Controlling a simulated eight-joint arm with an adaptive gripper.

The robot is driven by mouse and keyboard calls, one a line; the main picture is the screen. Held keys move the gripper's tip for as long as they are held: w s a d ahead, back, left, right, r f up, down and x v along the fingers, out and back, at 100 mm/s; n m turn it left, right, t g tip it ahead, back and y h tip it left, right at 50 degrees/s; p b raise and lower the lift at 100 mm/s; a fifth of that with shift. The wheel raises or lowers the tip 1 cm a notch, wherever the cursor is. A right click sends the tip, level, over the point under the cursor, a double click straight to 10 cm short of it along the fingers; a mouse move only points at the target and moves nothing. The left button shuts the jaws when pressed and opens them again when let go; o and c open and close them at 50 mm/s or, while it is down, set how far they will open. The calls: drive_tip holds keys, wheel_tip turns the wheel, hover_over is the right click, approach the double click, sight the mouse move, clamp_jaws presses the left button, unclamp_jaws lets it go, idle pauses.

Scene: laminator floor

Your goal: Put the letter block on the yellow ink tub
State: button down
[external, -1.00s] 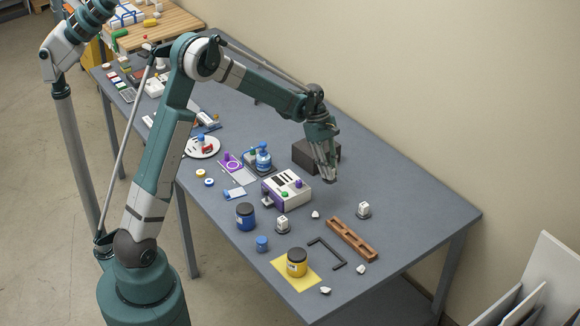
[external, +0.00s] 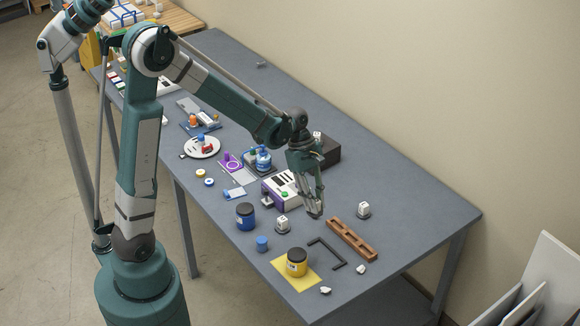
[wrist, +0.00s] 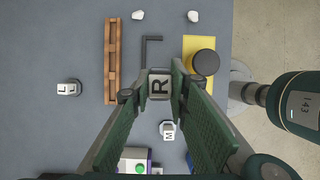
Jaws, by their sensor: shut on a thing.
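The letter block with an R (wrist: 159,86) sits between the fingertips of my gripper (external: 315,213), which is shut on it. In the external view the fingers hide most or all of the block; its height above the table is hard to tell. The yellow ink tub (external: 297,263) has a dark lid and stands upright on a yellow sheet (external: 313,282). In the wrist view its dark lid (wrist: 205,63) is right of and above the held block, apart from my gripper. The lid looks bare.
Blocks M (wrist: 167,128) and L (wrist: 68,88) stand on small dark bases. A brown slotted rack (external: 351,239), black angle bracket (external: 329,254), blue tub (external: 245,216), blue cap (external: 262,243) and white lumps (external: 325,290) are nearby. A white-purple machine (external: 283,190) is behind.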

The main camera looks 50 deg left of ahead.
drive_tip(key=s+d+p, duration=0.1)
drive_tip(key=s+d, duration=0.4)
drive_tip(key=s, duration=0.6)
drive_tip(key=shift+r, duration=0.45)
approach(301, 257)
drive_tip(key=shift+s+d, duration=0.1)
drive_tip(key=shift+d, duration=0.7)
drive_tip(key=shift+f, duration=2.05)
drive_tip(key=shift+f+b, duration=0.2)
drive_tip(key=shift+b, duration=0.2)
drive_tip(key=c, duration=2.2)
unclamp_jaws()
drive_tip(key=shift+r, duration=0.25)
